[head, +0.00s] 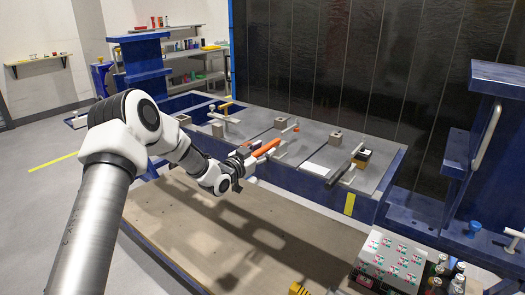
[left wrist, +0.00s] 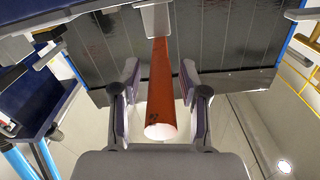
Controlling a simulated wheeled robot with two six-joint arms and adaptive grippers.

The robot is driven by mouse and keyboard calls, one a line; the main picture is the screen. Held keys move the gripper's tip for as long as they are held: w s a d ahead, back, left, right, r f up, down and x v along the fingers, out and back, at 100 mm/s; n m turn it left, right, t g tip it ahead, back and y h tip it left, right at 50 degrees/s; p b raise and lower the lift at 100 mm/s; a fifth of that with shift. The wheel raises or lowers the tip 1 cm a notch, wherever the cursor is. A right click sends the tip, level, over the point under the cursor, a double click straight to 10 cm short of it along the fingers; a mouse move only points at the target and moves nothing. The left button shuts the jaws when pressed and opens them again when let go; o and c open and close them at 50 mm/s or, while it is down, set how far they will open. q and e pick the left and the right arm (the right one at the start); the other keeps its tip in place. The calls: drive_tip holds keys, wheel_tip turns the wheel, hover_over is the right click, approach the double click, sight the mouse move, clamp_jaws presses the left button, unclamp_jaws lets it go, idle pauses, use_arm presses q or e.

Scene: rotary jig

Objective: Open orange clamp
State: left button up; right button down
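The orange clamp handle (head: 266,147) sticks out over the front of the grey jig table, with a small orange tip (head: 296,128) behind it. In the left wrist view the orange handle (left wrist: 161,85) is a round tube with a pale open end toward the camera. My left gripper (head: 246,153) is at the near end of this handle in the head view. In the left wrist view its two fingers (left wrist: 163,92) stand open, one on each side of the handle, with gaps visible on both sides. My right gripper is not in view.
A clamp with a black and yellow part (head: 361,158) stands to the right on the table (head: 300,150). A control box with buttons (head: 391,258) is at lower right, beside blue machine columns (head: 496,110).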

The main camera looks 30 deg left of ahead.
use_arm(q)
clamp_jaws()
